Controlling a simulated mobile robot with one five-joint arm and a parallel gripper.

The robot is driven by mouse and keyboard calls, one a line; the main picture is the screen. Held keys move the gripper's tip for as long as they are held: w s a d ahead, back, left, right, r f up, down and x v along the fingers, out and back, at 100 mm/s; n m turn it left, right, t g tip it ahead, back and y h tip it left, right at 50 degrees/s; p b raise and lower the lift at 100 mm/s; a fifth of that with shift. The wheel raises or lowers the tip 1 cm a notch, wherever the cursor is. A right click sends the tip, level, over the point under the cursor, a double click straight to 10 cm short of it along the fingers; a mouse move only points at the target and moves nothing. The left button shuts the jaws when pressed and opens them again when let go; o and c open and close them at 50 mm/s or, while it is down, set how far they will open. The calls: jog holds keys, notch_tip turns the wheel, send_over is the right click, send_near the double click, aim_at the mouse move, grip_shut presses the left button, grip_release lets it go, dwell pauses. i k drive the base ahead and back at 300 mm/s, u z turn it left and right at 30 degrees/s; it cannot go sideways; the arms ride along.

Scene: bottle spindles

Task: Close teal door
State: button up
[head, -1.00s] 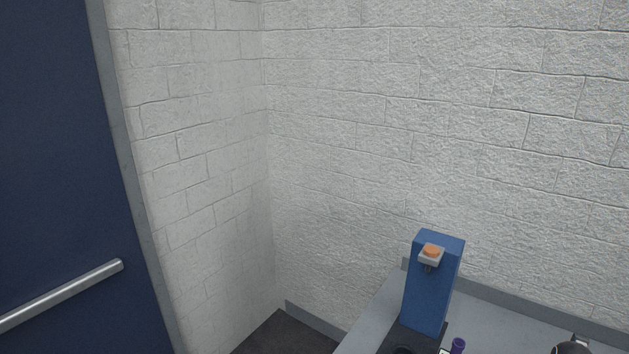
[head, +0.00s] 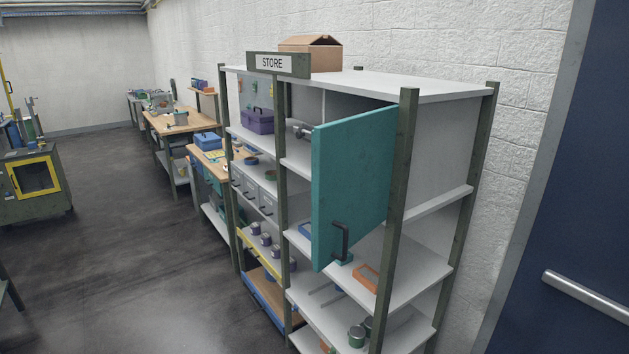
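The teal door (head: 352,178) is on the right half of a dark-green-framed store shelf (head: 408,122). It is hinged at the front right post and stands open, swung out from the shelf front. A dark handle (head: 340,241) is near its lower free edge. The compartment behind it is partly hidden by the door. My gripper is not in the head view.
A blue door (head: 580,190) with a metal push bar (head: 588,297) is at the right. Workbenches (head: 172,122) line the wall beyond the shelf. A machine with a yellow-framed window (head: 34,176) stands at the far left. The dark floor (head: 140,240) left of the shelf is clear.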

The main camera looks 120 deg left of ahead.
aim_at(353, 157)
jog(key=u, duration=1)
jog(key=k, duration=0.15)
jog(key=u, duration=2.5)
jog(key=i, duration=1.5)
jog(key=u, duration=0.2)
